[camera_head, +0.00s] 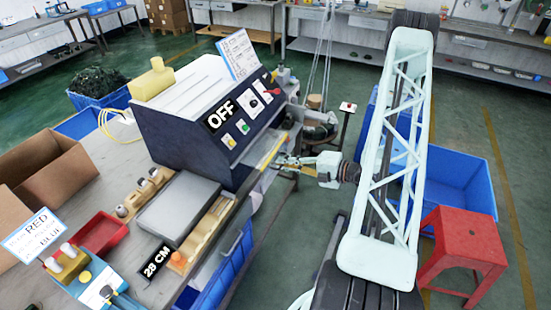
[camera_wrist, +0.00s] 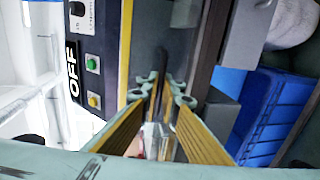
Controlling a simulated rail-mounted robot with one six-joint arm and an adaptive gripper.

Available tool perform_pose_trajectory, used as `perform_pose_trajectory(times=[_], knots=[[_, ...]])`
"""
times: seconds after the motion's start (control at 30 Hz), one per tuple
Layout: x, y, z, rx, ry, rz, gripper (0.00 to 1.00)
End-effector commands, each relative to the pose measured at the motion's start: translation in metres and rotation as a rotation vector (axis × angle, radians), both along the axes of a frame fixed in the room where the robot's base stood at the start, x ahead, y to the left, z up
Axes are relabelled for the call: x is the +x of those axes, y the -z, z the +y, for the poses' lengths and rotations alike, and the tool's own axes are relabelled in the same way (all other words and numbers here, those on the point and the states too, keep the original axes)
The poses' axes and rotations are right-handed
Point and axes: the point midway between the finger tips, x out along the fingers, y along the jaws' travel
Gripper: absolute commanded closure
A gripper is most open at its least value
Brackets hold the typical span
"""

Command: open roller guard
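The dark machine (camera_head: 185,135) carries a control panel with an OFF label. Its front opening has a yellow edge strip (camera_head: 270,152), which also shows as a vertical yellow strip in the wrist view (camera_wrist: 125,45). A grey, glossy panel (camera_wrist: 150,35) lies beside that strip; I cannot tell for certain whether it is the roller guard. My gripper (camera_head: 280,162) is at the machine's front, close to the yellow strip. In the wrist view its ribbed fingers (camera_wrist: 160,92) stand apart at the tips, with a narrow dark shape between or behind them. Contact is not clear.
A grey plate (camera_head: 178,210) and a 28 CM label (camera_head: 155,262) are on the bench in front of the machine. Blue crates (camera_head: 455,180) and a red stool (camera_head: 465,245) stand at the right. Green and yellow buttons (camera_wrist: 92,63) sit left of the yellow strip.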

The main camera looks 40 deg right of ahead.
Motion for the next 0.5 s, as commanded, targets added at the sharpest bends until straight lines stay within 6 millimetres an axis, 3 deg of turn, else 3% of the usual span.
perform_pose_trajectory(times=[0.2, 0.5], knots=[[-0.0106, 0.0001, -0.0008, 0.0, 0.018, 0.0, 1.0], [-0.0114, 0.0001, -0.0007, 0.0, 0.019, 0.0, 1.0]])
